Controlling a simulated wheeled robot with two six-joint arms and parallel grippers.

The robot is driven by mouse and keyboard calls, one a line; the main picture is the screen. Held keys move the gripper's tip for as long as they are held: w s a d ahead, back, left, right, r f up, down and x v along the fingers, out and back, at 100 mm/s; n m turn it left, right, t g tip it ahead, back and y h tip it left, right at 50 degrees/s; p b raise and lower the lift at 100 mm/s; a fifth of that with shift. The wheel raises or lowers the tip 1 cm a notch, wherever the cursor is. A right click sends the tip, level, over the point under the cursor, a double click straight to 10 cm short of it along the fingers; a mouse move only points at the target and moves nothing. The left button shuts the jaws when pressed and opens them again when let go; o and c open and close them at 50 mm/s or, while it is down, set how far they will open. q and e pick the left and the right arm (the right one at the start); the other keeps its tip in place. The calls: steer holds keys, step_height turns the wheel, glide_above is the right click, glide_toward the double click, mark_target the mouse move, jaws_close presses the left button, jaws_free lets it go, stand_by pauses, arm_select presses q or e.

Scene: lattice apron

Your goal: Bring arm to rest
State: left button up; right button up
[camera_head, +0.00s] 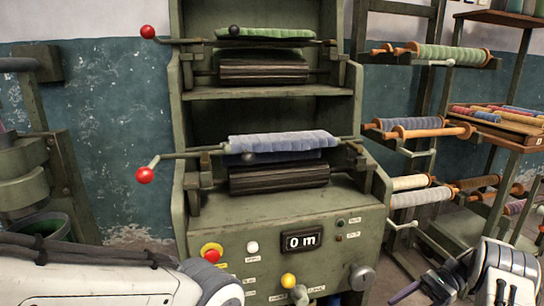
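My white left arm (95,276) comes in along the bottom left and ends in a grey joint at the bottom edge. Its gripper is not visible. My white and grey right arm (505,272) is in the bottom right corner. Dark parts that look like my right gripper (425,289) point left from it, low in front of the machine's right side. The fingers are small and partly cut off, so I cannot tell whether they are open or shut.
A green machine (330,218) stands ahead, with a blue-grey cloth roll (283,142), a green cloth roll (264,33), red-knobbed cranks (144,175) and a "0 m" display (301,241). A rack with several rolls (452,55) stands right. A green bucket (40,226) is left.

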steer(key=s+a+r+n+g+h, duration=0.1)
steer(key=s+a+r+n+h, duration=0.2)
steer(key=a, duration=0.5)
steer(key=s+a+r+n+h, duration=0.1)
steer(key=a+r+n+h, duration=0.25)
steer(key=a, duration=0.35)
steer(key=s+a+r+n+g+h, duration=0.1)
steer(key=a+r+n+h, duration=0.3)
steer(key=a, duration=0.4)
steer(key=s+a+r+n+t+h, duration=0.1)
steer(key=s+a+n+t, duration=0.2)
steer(key=s+n, duration=0.45)
steer(key=s+a+r+n+t+h, duration=0.1)
steer(key=s+a+n+t, duration=0.25)
steer(key=s, duration=0.75)
step_height(320, 180, up, 28)
steer(key=p, duration=2.8)
steer(key=shift+s+d+r, duration=0.15)
steer(key=shift+d, duration=0.3)
